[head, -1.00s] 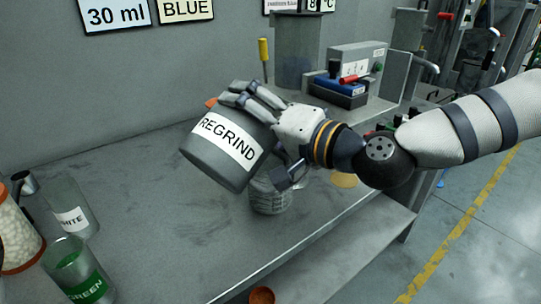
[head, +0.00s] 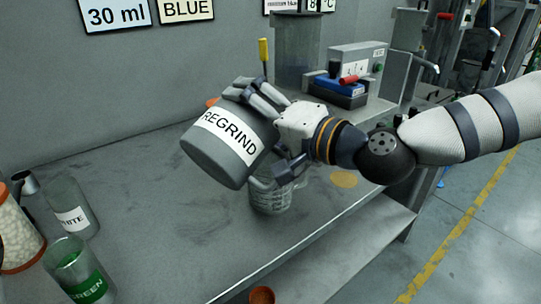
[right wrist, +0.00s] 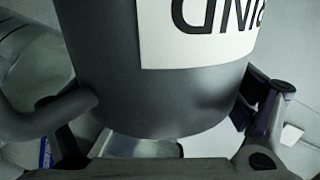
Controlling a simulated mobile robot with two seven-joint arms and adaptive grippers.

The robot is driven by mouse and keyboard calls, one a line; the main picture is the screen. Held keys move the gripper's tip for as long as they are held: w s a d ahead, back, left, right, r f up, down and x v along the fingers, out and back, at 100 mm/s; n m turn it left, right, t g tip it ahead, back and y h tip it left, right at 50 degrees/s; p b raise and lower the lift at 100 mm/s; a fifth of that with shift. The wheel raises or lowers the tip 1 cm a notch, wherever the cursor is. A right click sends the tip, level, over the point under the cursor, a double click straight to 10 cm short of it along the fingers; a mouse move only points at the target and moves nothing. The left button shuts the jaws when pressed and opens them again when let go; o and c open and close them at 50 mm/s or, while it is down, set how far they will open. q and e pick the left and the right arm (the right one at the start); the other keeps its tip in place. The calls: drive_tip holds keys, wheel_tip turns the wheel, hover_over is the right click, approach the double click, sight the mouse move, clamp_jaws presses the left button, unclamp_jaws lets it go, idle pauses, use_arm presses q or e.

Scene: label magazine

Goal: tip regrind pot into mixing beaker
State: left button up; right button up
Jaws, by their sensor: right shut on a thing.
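The regrind pot (head: 212,160) is a dark grey pot with a white REGRIND label. It is held in the air and tilted, its label sloping down to the right. My right gripper (head: 264,132) is shut on it from the right. The pot also fills much of the right wrist view (right wrist: 150,95), with a dark curved handle at the left and the label upside down. The clear mixing beaker (head: 271,202) stands on the bench below and right of the pot, its upper part partly hidden. The pot's mouth is hidden, and no pouring shows. My left gripper is not in view.
A clear WHITE beaker (head: 72,212) and a GREEN one (head: 80,272) stand at left near a jar of white pellets (head: 17,235). A machine with a blue block (head: 339,85) is behind. An orange cup (head: 262,296) is at the front edge. The middle bench is clear.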

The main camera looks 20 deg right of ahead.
sight(212, 165)
drive_tip(key=shift+w+d+r+m, duration=0.1)
drive_tip(key=shift+d+r+m, duration=0.1)
drive_tip(key=shift+m, duration=0.3)
idle(0.5)
idle(0.8)
